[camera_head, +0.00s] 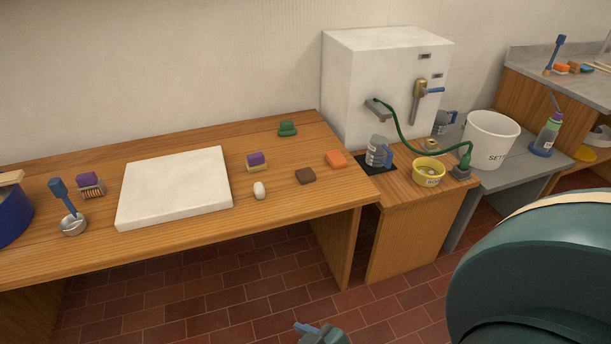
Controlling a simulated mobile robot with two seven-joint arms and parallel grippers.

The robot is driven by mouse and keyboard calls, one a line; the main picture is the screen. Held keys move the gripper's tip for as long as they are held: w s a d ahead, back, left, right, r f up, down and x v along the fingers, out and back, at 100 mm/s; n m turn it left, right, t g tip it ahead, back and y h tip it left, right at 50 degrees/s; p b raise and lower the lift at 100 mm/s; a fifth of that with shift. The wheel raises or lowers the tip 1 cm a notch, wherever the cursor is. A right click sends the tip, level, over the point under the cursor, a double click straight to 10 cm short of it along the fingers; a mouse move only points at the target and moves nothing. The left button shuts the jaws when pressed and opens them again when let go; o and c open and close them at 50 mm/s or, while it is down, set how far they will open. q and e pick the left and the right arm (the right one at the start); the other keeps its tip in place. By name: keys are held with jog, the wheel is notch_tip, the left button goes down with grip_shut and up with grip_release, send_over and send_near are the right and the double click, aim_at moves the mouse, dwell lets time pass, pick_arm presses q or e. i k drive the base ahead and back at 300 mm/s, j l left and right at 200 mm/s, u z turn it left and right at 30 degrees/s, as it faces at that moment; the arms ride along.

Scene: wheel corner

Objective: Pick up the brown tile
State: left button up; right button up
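The brown tile (305,176) is a small dark brown block. It lies flat near the right end of the long wooden table (270,215), with bare wood around it. An orange block (336,159) lies behind it to the right, and a white rounded piece (259,190) lies to its left. Nothing touches the tile.
A purple-and-yellow block (257,161), a green piece (287,128) and a white slab (176,187) share the table. A lower stand (425,218) holds a yellow bowl (429,171). A large dark green rounded body (550,270) fills the lower right.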

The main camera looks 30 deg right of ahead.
aim_at(307, 174)
jog(key=i+l, duration=0.15)
jog(key=l, duration=0.25)
jog(key=i+l, duration=0.1)
jog(key=l, duration=0.35)
jog(key=i+l, duration=0.15)
jog(key=l, duration=0.25)
jog(key=i+l+z, duration=0.1)
jog(key=l, duration=0.3)
jog(key=i+l, duration=0.15)
jog(key=l, duration=0.25)
jog(key=i+l, duration=0.15)
jog(key=l, duration=0.25)
jog(key=i+l, duration=0.1)
jog(key=l, duration=0.3)
jog(key=i+l+z, duration=0.1)
jog(key=l, duration=0.35)
jog(key=i, duration=0.05)
